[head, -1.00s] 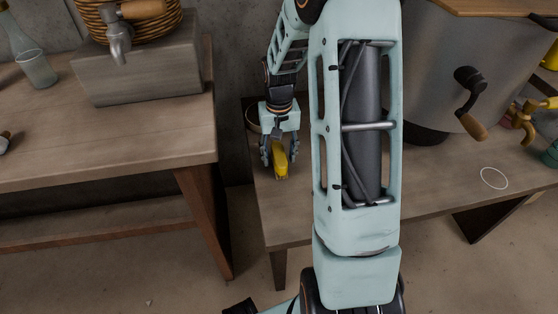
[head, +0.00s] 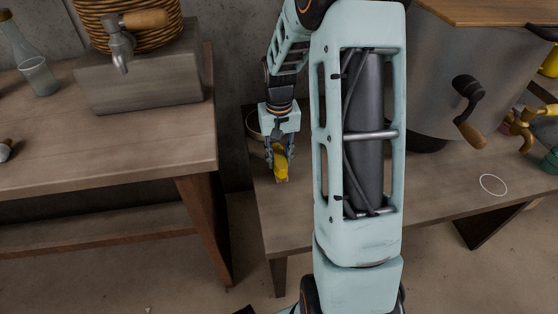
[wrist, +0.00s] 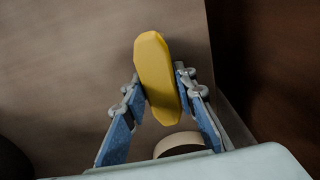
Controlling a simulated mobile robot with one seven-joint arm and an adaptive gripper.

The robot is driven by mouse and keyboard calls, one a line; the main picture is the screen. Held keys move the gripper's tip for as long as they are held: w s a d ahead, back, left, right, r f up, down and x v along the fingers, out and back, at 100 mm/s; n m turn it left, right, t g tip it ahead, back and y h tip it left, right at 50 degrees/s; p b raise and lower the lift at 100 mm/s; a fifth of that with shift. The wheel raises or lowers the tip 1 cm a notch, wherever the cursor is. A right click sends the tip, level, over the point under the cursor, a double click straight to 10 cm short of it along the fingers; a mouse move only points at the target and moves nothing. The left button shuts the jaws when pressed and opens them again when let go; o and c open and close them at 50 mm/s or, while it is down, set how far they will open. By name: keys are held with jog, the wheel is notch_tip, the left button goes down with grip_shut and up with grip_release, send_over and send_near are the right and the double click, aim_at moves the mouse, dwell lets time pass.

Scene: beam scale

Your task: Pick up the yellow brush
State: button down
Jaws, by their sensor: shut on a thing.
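The yellow brush (head: 281,165) is between the fingers of my gripper (head: 279,158), over the left end of the low wooden table (head: 290,218). In the wrist view, the yellow brush (wrist: 158,75) stands out past the fingertips, long and slightly tilted. Both fingers of my gripper (wrist: 162,90) press against its sides, so the gripper is shut on it. In the head view, the brush's lower end is close to the tabletop. I cannot tell whether it touches the wood.
A round pale-rimmed container (head: 253,124) stands just behind my gripper. A higher wooden table (head: 110,152) is at the left, with a gap between. A large grey drum with a crank (head: 440,60) stands at the right. A white ring (head: 493,185) marks the table's right part.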

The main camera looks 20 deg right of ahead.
jog(key=s+d+r+p, duration=0.4)
jog(key=s+d+r, duration=0.1)
jog(key=d+r, duration=0.6)
jog(key=shift+d, duration=1)
jog(key=shift+s, duration=0.1)
jog(key=c, duration=2.3)
grip_release()
jog(key=c, duration=0.3)
